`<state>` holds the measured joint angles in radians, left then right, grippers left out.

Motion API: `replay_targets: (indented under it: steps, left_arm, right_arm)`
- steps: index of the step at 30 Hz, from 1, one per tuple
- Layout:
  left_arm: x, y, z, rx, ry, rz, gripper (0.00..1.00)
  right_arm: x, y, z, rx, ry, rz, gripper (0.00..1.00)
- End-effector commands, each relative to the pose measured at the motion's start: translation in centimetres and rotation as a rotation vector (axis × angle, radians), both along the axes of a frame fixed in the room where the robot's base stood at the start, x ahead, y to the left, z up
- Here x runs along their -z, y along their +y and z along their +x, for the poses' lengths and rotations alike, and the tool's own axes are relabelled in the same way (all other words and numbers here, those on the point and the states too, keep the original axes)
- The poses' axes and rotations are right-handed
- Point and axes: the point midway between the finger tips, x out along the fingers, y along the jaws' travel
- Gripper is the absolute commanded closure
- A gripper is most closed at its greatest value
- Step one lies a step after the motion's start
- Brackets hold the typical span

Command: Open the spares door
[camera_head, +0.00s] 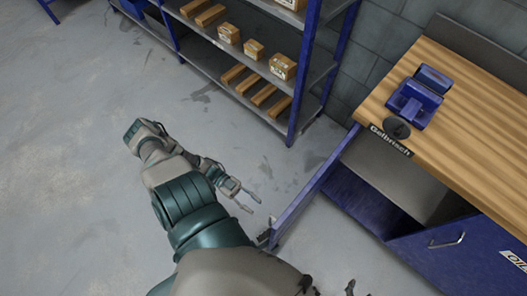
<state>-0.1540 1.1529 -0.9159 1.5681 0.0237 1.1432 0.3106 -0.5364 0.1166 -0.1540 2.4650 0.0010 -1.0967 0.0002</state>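The blue workbench cabinet on the right has a door (310,192) swung outward, seen nearly edge-on. Its free end is toward the bottom middle, where a small handle (263,237) shows. I cannot read any label on this door. The cabinet opening behind it shows a grey shelf (395,178) and a dark blue interior. My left gripper (252,204) is left of the open door, apart from it, with its two fingers spread and nothing between them. Dark tips at the bottom edge may be part of my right gripper (350,288); the rest is out of frame.
A second blue door (445,252) with a metal handle is shut on the right. The wooden top (470,110) carries a blue device (418,95) and a dark round disc (397,128). A blue-framed rack (230,75) with cardboard boxes stands behind. The floor (70,170) at left is clear.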

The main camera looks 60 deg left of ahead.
Motion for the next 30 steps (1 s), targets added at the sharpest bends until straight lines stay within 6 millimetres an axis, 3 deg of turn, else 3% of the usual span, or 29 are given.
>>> replay_targets:
  steps: [3, 9, 30]
  left_arm:
    - [0.1, 2.1, -0.6, 0.0, 0.002, 0.003, 0.63]
    - [0.1, 3.6, -1.0, 0.0, 0.001, 0.0, 0.63]
    - [0.1, 3.7, -1.0, 0.0, 0.001, 0.0, 0.63]
  right_arm:
    - [0.0, 0.1, 0.0, 0.0, 0.0, 0.0, 0.44]
    - [0.0, 0.0, 0.0, 0.0, -0.001, 0.0, 0.44]
    - [0.0, 0.0, 0.0, -0.001, 0.0, 0.001, 0.44]
